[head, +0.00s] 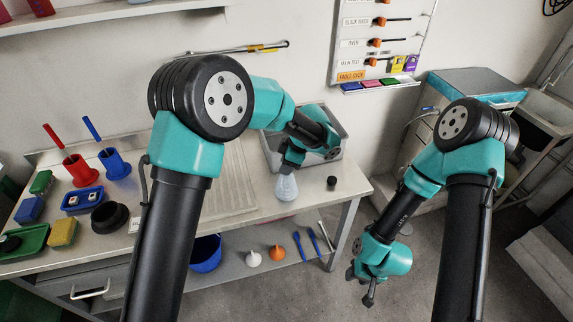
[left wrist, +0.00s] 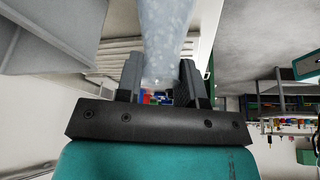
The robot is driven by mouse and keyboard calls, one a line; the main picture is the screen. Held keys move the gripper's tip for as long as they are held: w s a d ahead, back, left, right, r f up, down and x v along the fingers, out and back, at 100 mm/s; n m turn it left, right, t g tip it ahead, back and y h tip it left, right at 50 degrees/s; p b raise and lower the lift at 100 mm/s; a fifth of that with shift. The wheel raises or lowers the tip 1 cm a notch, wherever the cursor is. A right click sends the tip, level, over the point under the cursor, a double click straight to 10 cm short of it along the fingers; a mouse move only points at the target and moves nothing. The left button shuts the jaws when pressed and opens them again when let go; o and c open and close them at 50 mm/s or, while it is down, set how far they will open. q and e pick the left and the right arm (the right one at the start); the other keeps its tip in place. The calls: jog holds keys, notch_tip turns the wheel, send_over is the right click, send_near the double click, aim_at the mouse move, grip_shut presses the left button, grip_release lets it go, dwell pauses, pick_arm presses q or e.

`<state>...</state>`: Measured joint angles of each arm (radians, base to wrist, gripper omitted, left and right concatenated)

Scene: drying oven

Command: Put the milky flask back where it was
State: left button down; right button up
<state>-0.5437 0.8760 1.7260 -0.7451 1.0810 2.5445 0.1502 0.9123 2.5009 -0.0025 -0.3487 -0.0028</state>
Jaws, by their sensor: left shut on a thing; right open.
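The milky flask (head: 287,187) is a pale, cloudy conical flask at the right part of the bench, just in front of the sink. My left gripper (head: 289,167) is shut on its neck from above. In the left wrist view the flask (left wrist: 166,35) sits between the two dark fingers of the left gripper (left wrist: 160,85). I cannot tell whether its base touches the bench. My right gripper (head: 364,287) is open and empty, hanging low over the floor to the right of the bench.
A sink (head: 335,158) lies behind the flask, and a small black stopper (head: 331,183) stands to its right. A ribbed drainboard (head: 232,190) lies to the left. Red (head: 75,168) and blue (head: 115,163) holders stand further left. Funnels and blue tools are on the lower shelf (head: 235,268).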

pick_arm(q)
jog(key=shift+f, duration=0.2)
jog(key=c, duration=0.8)
grip_release()
jog(key=shift+o, duration=0.2)
jog(key=shift+r, duration=0.1)
jog(key=v, duration=1.2)
jog(key=shift+r, duration=0.1)
